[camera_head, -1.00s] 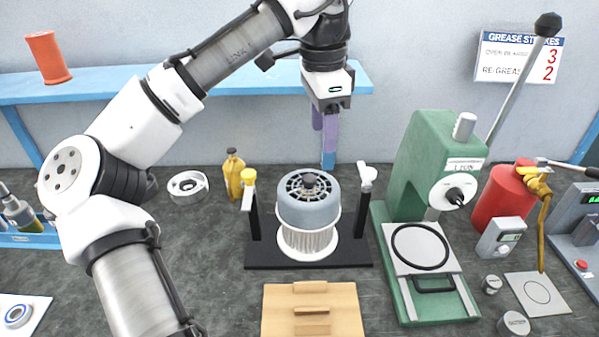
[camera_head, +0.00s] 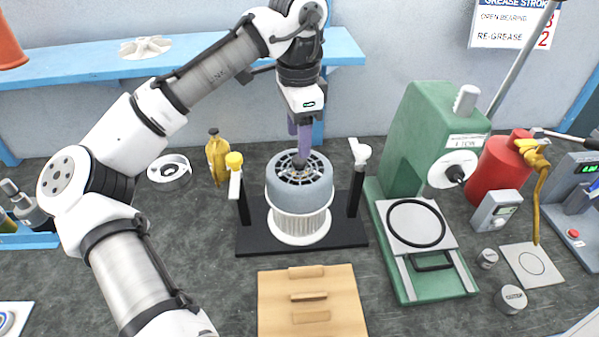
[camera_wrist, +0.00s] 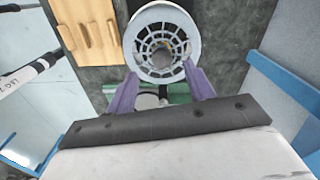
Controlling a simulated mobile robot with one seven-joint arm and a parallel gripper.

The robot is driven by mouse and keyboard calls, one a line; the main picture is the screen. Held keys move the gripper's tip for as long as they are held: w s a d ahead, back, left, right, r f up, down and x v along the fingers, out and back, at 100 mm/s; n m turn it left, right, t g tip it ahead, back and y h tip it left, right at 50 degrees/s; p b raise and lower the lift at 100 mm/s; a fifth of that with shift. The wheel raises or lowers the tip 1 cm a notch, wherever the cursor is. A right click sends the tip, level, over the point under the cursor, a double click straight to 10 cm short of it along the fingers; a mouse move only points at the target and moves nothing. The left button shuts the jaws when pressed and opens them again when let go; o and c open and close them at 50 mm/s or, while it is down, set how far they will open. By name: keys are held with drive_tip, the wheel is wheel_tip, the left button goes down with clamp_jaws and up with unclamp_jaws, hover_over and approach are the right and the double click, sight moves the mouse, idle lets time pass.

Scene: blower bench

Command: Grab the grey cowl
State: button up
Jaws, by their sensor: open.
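The grey cowl (camera_head: 286,193) is a blue-grey round cap with a dark spoked grille on top. It sits on a white finned drum (camera_head: 299,226) on a black stand (camera_head: 345,236). My gripper (camera_head: 299,160) points down just above the cowl's centre, with its purple fingers near the hub. In the wrist view the cowl (camera_wrist: 138,39) shows beyond the fingertips, and my gripper (camera_wrist: 160,70) has its two fingers spread apart with nothing between them. Whether the fingertips touch the cowl cannot be told. The hub is partly hidden by the fingers in the head view.
A wooden block (camera_head: 340,292) lies in front. A blue shelf (camera_head: 90,71) runs behind.

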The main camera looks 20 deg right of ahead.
sight(299, 174)
wheel_tip(299, 174, down, 5)
drive_tip(key=shift+w+d+f+p, duration=0.1)
drive_tip(key=shift+w+d+p, duration=0.05)
drive_tip(key=shift+p, duration=0.45)
drive_tip(key=shift+c, duration=0.3)
clamp_jaws()
